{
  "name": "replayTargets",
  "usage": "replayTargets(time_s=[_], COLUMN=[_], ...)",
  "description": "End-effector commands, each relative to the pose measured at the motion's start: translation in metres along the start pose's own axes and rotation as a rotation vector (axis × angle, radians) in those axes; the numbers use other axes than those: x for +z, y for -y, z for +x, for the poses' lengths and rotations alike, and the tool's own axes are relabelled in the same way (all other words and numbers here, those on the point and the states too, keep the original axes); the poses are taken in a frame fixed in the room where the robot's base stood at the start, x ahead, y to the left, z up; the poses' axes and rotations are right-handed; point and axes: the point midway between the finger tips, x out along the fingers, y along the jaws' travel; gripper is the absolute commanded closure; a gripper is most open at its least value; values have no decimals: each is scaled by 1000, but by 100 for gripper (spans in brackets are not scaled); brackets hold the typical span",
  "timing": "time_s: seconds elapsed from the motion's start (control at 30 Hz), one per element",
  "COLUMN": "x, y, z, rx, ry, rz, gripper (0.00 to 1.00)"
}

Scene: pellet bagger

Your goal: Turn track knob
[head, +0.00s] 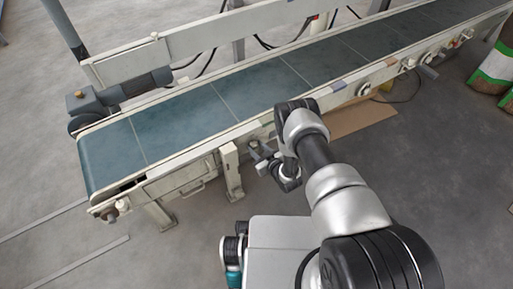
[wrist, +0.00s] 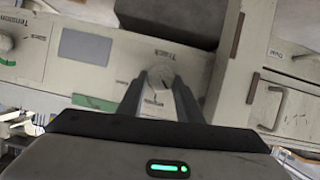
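The track knob (wrist: 160,76) is a pale round knob on the light panel of the conveyor's side, below a small label starting with "T" that is hard to read. In the wrist view it sits between the tips of my gripper (wrist: 160,82), whose two dark fingers stand apart with a gap between them. I cannot tell whether the fingers touch the knob. In the head view my gripper (head: 262,154) is at the near side of the conveyor, and my arm hides most of that spot and the knob.
A second pale knob (wrist: 5,60) labelled like "Tension" is at the wrist view's left edge. A grey plate (wrist: 85,47) lies between the knobs. A handled panel (wrist: 275,107) is on the right. The blue-green conveyor belt (head: 185,118) runs across; open floor (head: 60,215) lies front left.

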Motion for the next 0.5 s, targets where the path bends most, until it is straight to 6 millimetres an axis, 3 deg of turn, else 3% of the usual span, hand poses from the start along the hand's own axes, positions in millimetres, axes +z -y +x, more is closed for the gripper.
replayTargets(time_s=[0.5], x=[0], y=[3], z=[0], rx=[94], ry=[0], rz=[-226], gripper=[90])
